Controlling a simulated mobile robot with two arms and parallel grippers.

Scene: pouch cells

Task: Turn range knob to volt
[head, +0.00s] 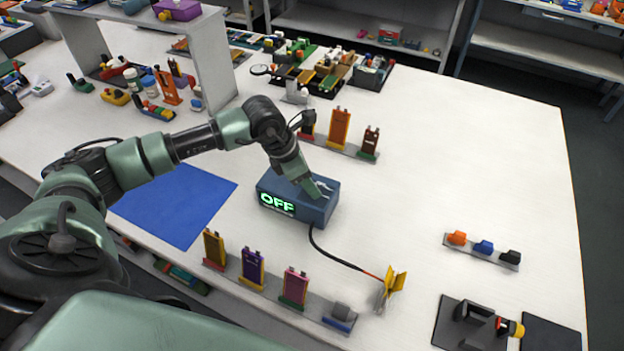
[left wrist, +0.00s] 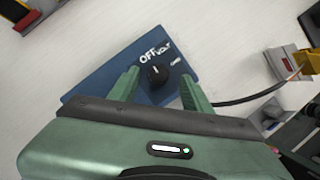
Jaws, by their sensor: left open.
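The blue meter box (head: 322,212) stands on the white table in the head view, and its green display reads OFF. In the left wrist view its top (left wrist: 105,80) carries a black round range knob (left wrist: 158,75) with a white pointer mark. The label OFF is just above the knob, VOLT is to its upper right, and a smaller label is to its right. The pointer appears to be at OFF. My left gripper (head: 321,189) is over the box top, open, with one finger on each side of the knob and gaps visible. My right gripper is not in view.
A black and red cable runs from the box to a yellow clip (head: 394,284). A row of upright coloured cells (head: 253,268) stands in front, and another row (head: 340,128) behind. A blue mat (head: 178,205) lies to the left. The table right of the box is mostly clear.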

